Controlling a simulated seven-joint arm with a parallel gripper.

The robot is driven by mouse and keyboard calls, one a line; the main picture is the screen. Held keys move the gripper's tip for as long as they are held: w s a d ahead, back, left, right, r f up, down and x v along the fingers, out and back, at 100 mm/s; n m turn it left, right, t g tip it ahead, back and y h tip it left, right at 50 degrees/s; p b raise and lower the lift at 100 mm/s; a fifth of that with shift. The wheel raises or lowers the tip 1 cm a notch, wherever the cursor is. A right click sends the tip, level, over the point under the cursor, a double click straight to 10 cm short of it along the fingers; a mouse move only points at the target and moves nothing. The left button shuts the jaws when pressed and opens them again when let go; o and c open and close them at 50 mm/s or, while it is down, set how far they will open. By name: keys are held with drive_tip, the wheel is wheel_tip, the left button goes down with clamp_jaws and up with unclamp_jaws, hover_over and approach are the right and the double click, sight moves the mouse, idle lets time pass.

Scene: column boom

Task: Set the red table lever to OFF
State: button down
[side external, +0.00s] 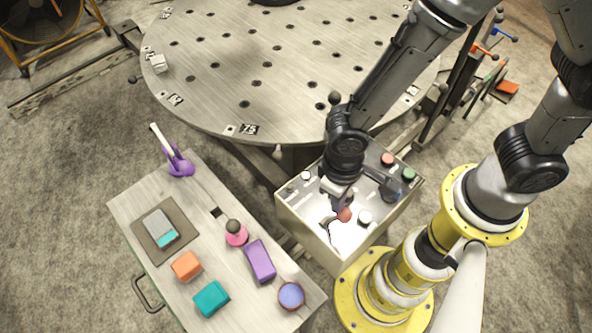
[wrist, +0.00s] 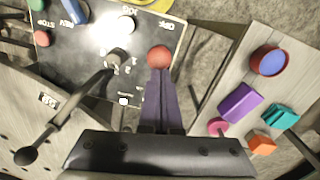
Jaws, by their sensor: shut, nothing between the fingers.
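The red lever shows its round red knob (side external: 344,214) on the control box top (side external: 295,215), at the box's near side. In the wrist view the red knob (wrist: 159,57) is just beyond my fingertips, near a panel label that I cannot read clearly. My gripper (side external: 339,205) is shut and empty and points down at the panel. In the wrist view its dark purple fingers (wrist: 158,75) end at the knob's lower edge. I cannot tell whether they touch it. The fingers hide the lever's stem, so its exact setting is unclear.
The panel also carries a red button (side external: 388,159), a green button (side external: 408,174), a white button (side external: 365,217) and a black-knobbed lever (wrist: 26,156). A large round holed table (side external: 290,70) stands behind. A bench (side external: 135,205) with several blocks stands at left.

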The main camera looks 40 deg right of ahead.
drive_tip(key=shift+s+f, duration=0.2)
drive_tip(key=shift+s, duration=0.5)
drive_tip(key=shift+s+f, duration=0.2)
drive_tip(key=shift+s, duration=0.45)
drive_tip(key=shift+s+d+f, duration=0.2)
drive_tip(key=shift+s+f, duration=0.05)
drive_tip(key=shift+s, duration=0.3)
drive_tip(key=w+a+r, duration=0.2)
drive_tip(key=w+r, duration=0.2)
drive_tip(key=s+r, duration=0.6)
drive_tip(key=r, duration=0.1)
drive_tip(key=shift+s+r, duration=0.15)
drive_tip(key=shift+r, duration=0.25)
